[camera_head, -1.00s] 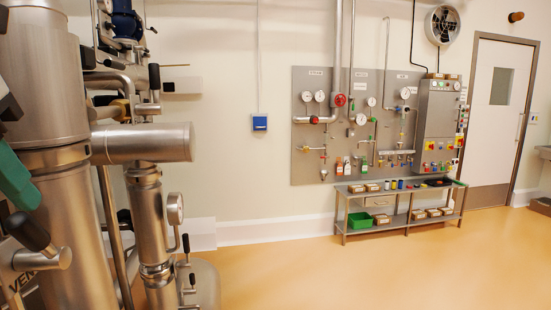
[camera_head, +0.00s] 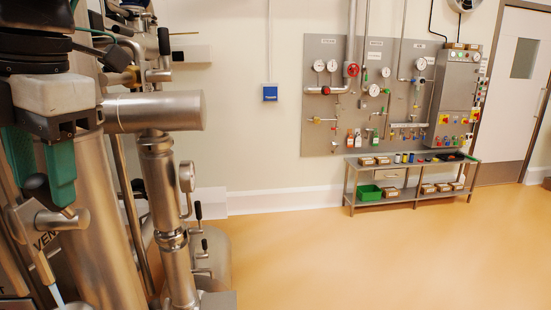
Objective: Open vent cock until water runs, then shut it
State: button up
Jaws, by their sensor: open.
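The vent cock (camera_head: 48,222) is a steel fitting at the lower left, beside a label of which "VEN" (camera_head: 46,240) shows. Its lever has a black grip (camera_head: 35,182) pointing up and left. My gripper (camera_head: 42,192) has green fingers and is open, pointing down just above the cock. The black grip shows between the fingers; I cannot tell whether they touch it. A thin steel spout (camera_head: 42,268) slants down from the cock. A pale bluish strand (camera_head: 57,294) shows below its end and looks like running water. Its lower end is out of view.
Large steel vessels and pipes (camera_head: 155,112) stand close to the right of my gripper. A gauge (camera_head: 187,177) and black-tipped levers (camera_head: 198,211) stick out there. A panel (camera_head: 340,60) and a bench (camera_head: 408,168) are along the back wall. The orange floor (camera_head: 380,250) is clear.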

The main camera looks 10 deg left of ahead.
jog(key=shift+x, duration=0.95)
grip_shut()
jog(key=shift+s, duration=0.1)
